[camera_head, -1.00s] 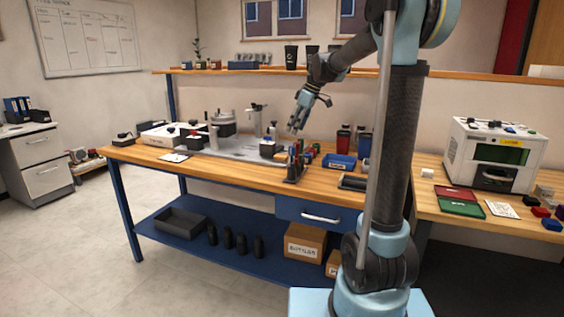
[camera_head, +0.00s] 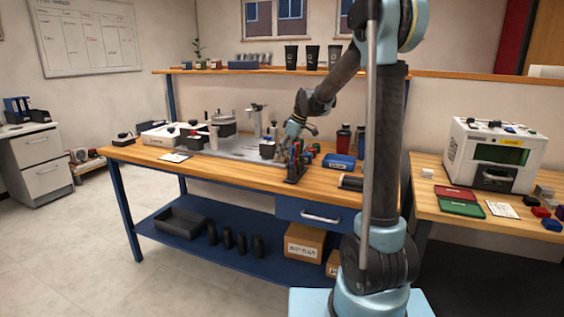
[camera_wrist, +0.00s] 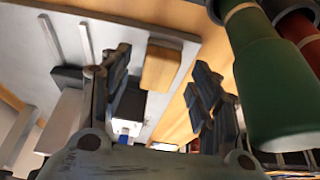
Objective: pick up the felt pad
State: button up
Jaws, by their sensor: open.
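My gripper (camera_head: 284,153) is low over the wooden bench, at the right end of the grey metal plate (camera_head: 225,150). In the wrist view my gripper (camera_wrist: 162,58) is open, its two dark jointed fingers apart with nothing held between them. I cannot tell for certain which thing is the felt pad. A tan block (camera_wrist: 161,67) lies on the grey plate beyond the fingers. A white block with a black top (camera_wrist: 128,108) shows between the fingers, partly hidden by the left one; it also shows in the head view (camera_head: 267,150).
A large green cylinder (camera_wrist: 275,90) stands close to the right finger in the wrist view, with a red one (camera_wrist: 301,38) behind it. On the bench, a blue bin (camera_head: 338,161) and dark bottles (camera_head: 343,139) are right of my gripper. The bench's left front is fairly clear.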

jog(key=shift+w+a+f, duration=0.1)
jog(key=shift+a+f, duration=0.15)
jog(key=shift+f, duration=0.4)
jog(key=shift+c, duration=0.6)
jog(key=c, duration=1)
jog(key=shift+o, duration=0.2)
notch_tip(320, 180, up, 10)
